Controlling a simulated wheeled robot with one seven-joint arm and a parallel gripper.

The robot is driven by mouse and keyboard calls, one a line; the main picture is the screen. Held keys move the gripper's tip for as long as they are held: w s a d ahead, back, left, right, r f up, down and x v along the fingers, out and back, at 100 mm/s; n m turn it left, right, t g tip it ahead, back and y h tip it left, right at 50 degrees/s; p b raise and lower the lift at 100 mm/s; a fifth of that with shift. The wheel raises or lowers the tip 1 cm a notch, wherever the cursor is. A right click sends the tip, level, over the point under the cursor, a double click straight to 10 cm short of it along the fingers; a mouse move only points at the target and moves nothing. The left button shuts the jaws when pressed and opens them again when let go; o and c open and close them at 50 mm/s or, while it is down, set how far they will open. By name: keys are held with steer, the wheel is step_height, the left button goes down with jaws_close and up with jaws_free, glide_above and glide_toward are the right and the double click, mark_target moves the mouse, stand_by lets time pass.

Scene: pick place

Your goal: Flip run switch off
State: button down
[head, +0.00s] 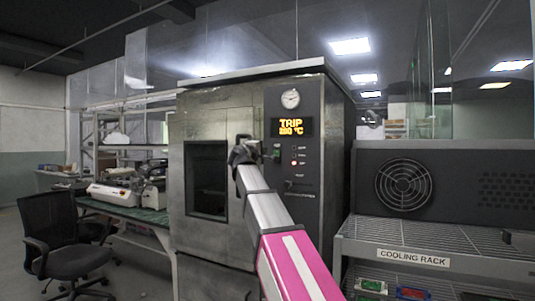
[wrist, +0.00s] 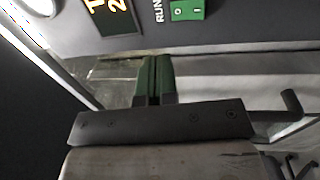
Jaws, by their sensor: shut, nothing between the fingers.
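The run switch (wrist: 187,10) is a green rocker marked O and I, beside the word RUN at the top edge of the wrist view. In the head view the green switch (head: 277,150) sits on the oven's dark control panel, below the display. My gripper (wrist: 154,60) is shut and empty, its dark green fingers together. In the wrist view the fingertips are below the switch and apart from it. In the head view my gripper (head: 246,150) is just left of the switch, partly hidden by my arm. Which side of the rocker is pressed I cannot tell.
The oven display (head: 292,127) reads TRIP and a temperature in °C. A red lamp (head: 294,163) glows below it. A dial gauge (head: 291,99) is above. A cooling rack (head: 440,245) stands right, a bench (head: 130,210) and a black chair (head: 50,230) left.

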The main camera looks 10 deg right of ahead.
steer(key=shift+s+a+r, duration=0.2)
steer(key=shift+s+a, duration=0.55)
steer(key=shift+s, duration=0.3)
steer(key=s+d+f+m+g+y, duration=0.1)
steer(key=d+f+g+y, duration=0.1)
steer(key=f, duration=1.2)
steer(key=s+d+f+m+g+y, duration=0.1)
steer(key=s+d+f+m+g, duration=0.15)
steer(key=f, duration=1.15)
steer(key=d+f+m+g+y, duration=0.1)
steer(key=d+f+g+y, duration=0.15)
steer(key=f, duration=1.15)
steer(key=s+f+m+g+y, duration=0.3)
steer(key=s+f+g, duration=0.1)
steer(key=s+f, duration=0.8)
steer(key=s+a+f+m+g+y, duration=0.1)
steer(key=s+f+m+g+y, duration=0.2)
steer(key=s+f, duration=0.8)
step_height(320, 180, down, 8)
steer(key=shift+s+r+g, duration=0.2)
steer(key=shift+s+g, duration=0.15)
steer(key=shift+g, duration=0.45)
